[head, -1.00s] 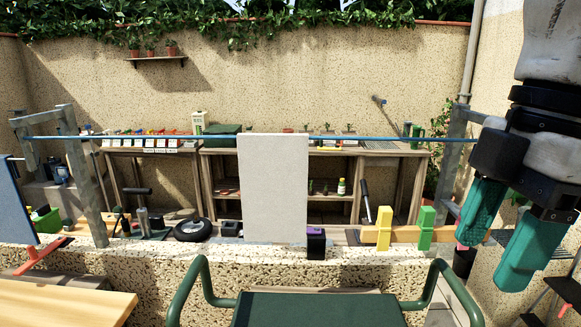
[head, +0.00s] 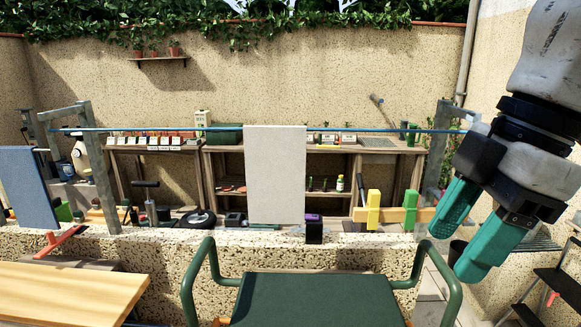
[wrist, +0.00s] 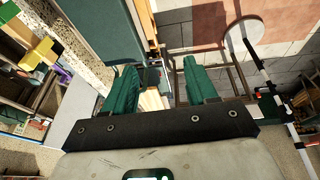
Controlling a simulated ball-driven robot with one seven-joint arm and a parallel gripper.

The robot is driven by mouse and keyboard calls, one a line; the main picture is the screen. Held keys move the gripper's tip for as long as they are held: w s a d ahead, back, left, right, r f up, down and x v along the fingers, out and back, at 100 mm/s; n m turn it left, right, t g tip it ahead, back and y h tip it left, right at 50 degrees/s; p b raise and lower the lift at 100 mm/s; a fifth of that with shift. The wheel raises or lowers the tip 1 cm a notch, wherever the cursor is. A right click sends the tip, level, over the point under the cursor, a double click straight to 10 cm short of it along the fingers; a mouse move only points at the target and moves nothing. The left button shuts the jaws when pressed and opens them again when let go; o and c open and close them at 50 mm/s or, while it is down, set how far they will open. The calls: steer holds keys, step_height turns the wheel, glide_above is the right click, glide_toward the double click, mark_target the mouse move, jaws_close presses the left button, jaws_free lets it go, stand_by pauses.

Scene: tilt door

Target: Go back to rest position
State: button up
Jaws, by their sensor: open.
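My gripper (head: 476,228) is at the right of the head view, with its two green fingers spread apart and pointing down to the left. Nothing is between the fingers. In the wrist view my gripper (wrist: 163,90) also shows open and empty, with the ground and some wooden items below. A light grey panel (head: 276,175) hangs upright at the blue horizontal bar (head: 180,129) in the middle of the head view. My gripper is well to the right of the panel and apart from it.
A green chair (head: 310,298) stands in front, with a wooden tabletop (head: 70,290) at the left. A low stone wall (head: 160,260) carries a purple-topped black box (head: 313,230) and yellow and green clamps (head: 374,210). A blue panel (head: 27,188) is far left. A dark step stool (head: 545,290) stands right.

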steer(key=w+a+f+m+t+y, duration=0.3)
steer(key=w+a+f+m+y, duration=0.15)
steer(key=w+f, duration=0.4)
steer(key=s+d+f+m+t, duration=0.15)
steer(key=f+m, duration=0.25)
steer(key=f, duration=0.5)
steer(key=s+d+f+m, duration=0.1)
steer(key=s+f+m, duration=0.15)
steer(key=f, duration=0.75)
steer(key=s+d+f+m+g+h, duration=0.1)
steer(key=s+d+f+m+h, duration=0.15)
steer(key=s+f, duration=0.4)
steer(key=s+d+f+m+g+h, duration=0.1)
steer(key=s+d+f+m, duration=0.15)
steer(key=s+f, duration=0.4)
steer(key=s+d+f+m+g+h, duration=0.1)
steer(key=s+d+f+h, duration=0.1)
steer(key=s, duration=0.4)
steer(key=s+d+f+m+g+h, duration=0.1)
steer(key=s+d+f+h, duration=0.1)
steer(key=s+d+f, duration=0.3)
step_height(320, 180, down, 2)
steer(key=shift+s+f, duration=0.1)
steer(key=shift+s, duration=1.15)
